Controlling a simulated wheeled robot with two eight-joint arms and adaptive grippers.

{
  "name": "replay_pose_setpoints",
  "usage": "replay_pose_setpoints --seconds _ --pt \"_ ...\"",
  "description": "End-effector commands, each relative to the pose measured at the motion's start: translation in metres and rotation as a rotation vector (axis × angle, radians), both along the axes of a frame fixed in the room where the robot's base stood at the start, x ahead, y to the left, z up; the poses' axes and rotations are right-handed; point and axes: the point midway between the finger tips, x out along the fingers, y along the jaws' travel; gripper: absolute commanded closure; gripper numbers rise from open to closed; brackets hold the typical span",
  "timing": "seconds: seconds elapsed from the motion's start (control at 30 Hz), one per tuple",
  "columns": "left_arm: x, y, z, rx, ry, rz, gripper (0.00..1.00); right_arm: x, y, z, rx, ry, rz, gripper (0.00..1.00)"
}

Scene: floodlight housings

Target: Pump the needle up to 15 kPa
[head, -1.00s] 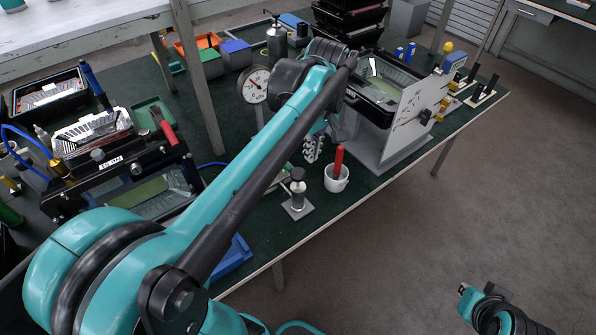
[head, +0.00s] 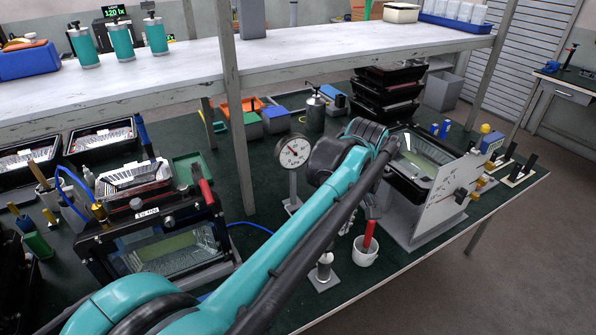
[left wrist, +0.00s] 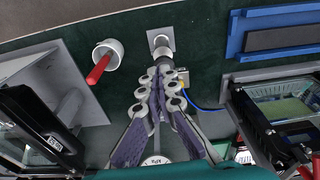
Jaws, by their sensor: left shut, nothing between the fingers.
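The round pressure gauge (head: 294,151) has a white dial on a grey post; its needle points to the upper left, and the figures are too small to read. A small pump (head: 323,272) with a grey body on a square plate stands in front of it, partly hidden by my left arm in the head view. The pump also shows from above in the left wrist view (left wrist: 161,42). My left gripper (left wrist: 158,74) is shut and empty, its fingertips close to the pump; contact cannot be told. In the head view the arm mostly hides its fingers. My right gripper is out of view.
A white cup with a red-handled tool (head: 366,250) stands right of the pump. A white panel (head: 440,200) beside a black tray housing is farther right. A clamped black housing (head: 165,245) stands left. A shelf post (head: 238,130) rises behind.

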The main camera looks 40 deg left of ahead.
Motion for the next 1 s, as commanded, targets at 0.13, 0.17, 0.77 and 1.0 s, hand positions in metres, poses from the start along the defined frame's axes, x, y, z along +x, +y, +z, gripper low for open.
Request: replay_pose_setpoints --seconds 0.13,0.17,0.77,1.0 --pt "0.000 0.000 0.000 0.000 0.000 0.000 1.00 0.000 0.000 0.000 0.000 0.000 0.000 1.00" --pt "0.000 0.000 0.000 0.000 0.000 -0.001 1.00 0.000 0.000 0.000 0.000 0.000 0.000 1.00" --pt "0.012 0.012 -0.002 0.034 0.097 -1.038 1.00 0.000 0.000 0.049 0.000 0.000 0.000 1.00" --pt "0.015 0.019 -0.006 0.054 0.152 -1.626 1.00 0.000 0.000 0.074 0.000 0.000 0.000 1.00"
